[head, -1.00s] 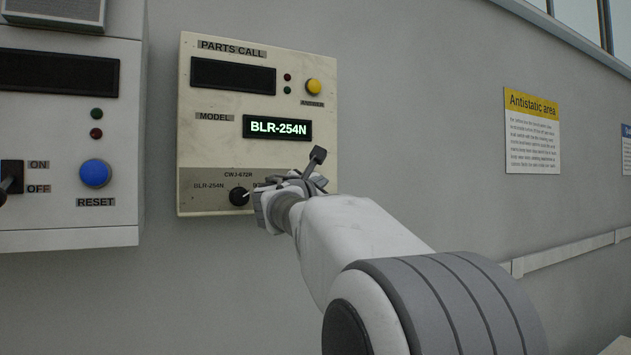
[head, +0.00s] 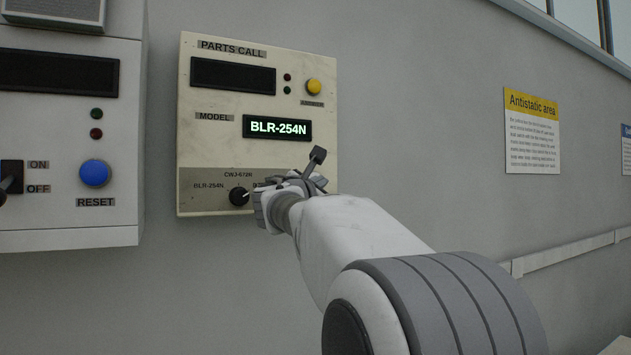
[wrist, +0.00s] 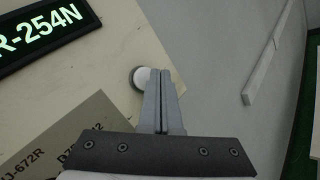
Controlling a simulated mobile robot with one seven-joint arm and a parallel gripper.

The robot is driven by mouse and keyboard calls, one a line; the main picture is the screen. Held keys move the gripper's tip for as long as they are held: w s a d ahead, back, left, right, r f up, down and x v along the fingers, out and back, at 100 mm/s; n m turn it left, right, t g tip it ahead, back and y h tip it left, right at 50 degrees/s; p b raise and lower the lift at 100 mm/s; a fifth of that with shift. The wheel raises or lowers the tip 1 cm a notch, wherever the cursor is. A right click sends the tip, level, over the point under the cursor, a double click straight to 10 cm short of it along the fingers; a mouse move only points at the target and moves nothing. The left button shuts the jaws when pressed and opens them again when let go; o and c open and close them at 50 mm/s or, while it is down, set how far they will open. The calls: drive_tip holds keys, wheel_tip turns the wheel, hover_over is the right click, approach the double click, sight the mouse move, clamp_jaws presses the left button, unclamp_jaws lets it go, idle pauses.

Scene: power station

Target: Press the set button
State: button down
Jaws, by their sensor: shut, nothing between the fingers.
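The parts call panel (head: 220,140) hangs on the wall in the head view, and its display (head: 277,128) reads BLR-254N. In the wrist view a round white button (wrist: 142,79), which I take to be the set button, sits on the cream panel face. My gripper (wrist: 161,72) is shut and empty. Its fingertips are right at the button, overlapping its right edge in the picture; I cannot tell whether they touch it. In the head view my gripper and arm hide this button and its label.
A black selector knob (head: 239,196) is just left of my gripper on the panel's grey strip. A yellow button (head: 314,87) is at the panel's upper right. A white box with a blue reset button (head: 95,173) stands to the left.

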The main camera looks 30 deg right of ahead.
drive_tip(key=shift+w, duration=0.9)
idle(0.8)
drive_tip(key=shift+s, duration=0.1)
drive_tip(key=shift+s+b, duration=0.3)
drive_tip(key=shift+s, duration=0.45)
drive_tip(key=shift+s, duration=0.1)
drive_tip(key=s+b, duration=0.2)
drive_tip(key=s, duration=0.3)
drive_tip(key=shift+a, duration=0.15)
